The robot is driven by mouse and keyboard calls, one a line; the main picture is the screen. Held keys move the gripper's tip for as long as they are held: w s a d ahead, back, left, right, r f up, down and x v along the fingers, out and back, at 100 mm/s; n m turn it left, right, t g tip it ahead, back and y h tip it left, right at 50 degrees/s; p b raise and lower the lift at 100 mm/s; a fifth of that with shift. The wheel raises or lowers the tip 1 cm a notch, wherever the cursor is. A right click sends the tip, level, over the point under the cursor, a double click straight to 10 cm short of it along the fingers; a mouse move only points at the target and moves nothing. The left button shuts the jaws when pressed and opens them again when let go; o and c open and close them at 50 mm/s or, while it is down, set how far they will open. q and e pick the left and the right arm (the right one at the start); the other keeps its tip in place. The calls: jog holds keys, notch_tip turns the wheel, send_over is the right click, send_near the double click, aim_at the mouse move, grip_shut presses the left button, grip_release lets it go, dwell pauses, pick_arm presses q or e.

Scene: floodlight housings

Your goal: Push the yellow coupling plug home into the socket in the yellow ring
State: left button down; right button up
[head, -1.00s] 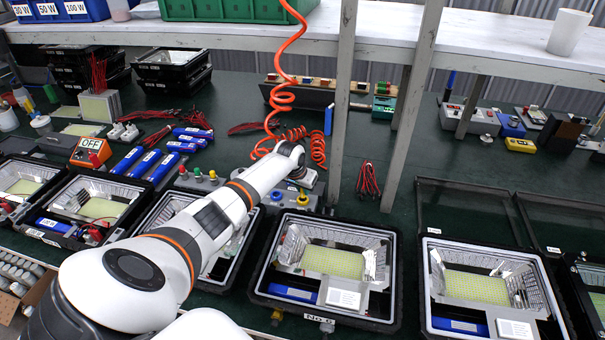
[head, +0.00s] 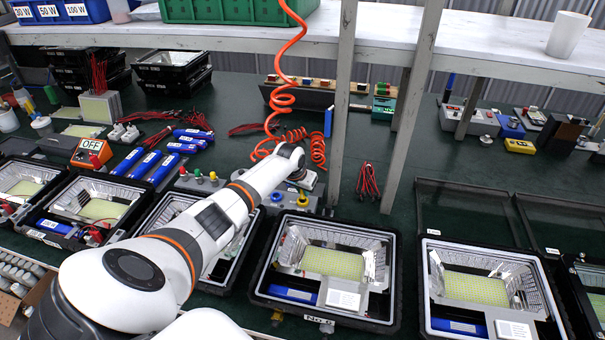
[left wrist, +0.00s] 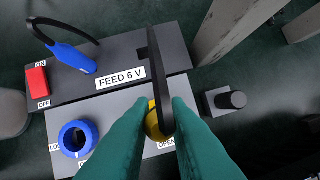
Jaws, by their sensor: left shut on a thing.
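My left gripper (left wrist: 157,122) has its green fingers shut on the yellow coupling plug in the left wrist view. A black cable runs up from between the fingertips. Yellow (left wrist: 152,124) shows beside and below the cable, but plug and ring cannot be told apart there. The fingers hide how deep the plug sits. In the head view the yellow ring (head: 303,198) shows on the grey box just below my left gripper (head: 304,187), whose fingertips are mostly hidden. A blue ring (left wrist: 78,139) on the same box stands apart to the left. My right gripper is not in view.
A feed box (left wrist: 120,72) with a red switch (left wrist: 37,82) and a blue plug (left wrist: 75,58) on a black cable adjoins the ring box. A shelf post (head: 342,110) stands close right of my gripper. Open floodlight housings (head: 325,270) line the bench front.

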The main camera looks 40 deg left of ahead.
pick_arm(q)
jog(key=shift+f+b, duration=0.75)
jog(key=shift+f, duration=0.25)
jog(key=c, duration=1.5)
grip_release()
jog(key=shift+o, duration=1)
jog(key=p+v, duration=1.2)
jog(key=p, duration=0.4)
jog(key=shift+p, duration=0.3)
jog(key=shift+f, duration=0.1)
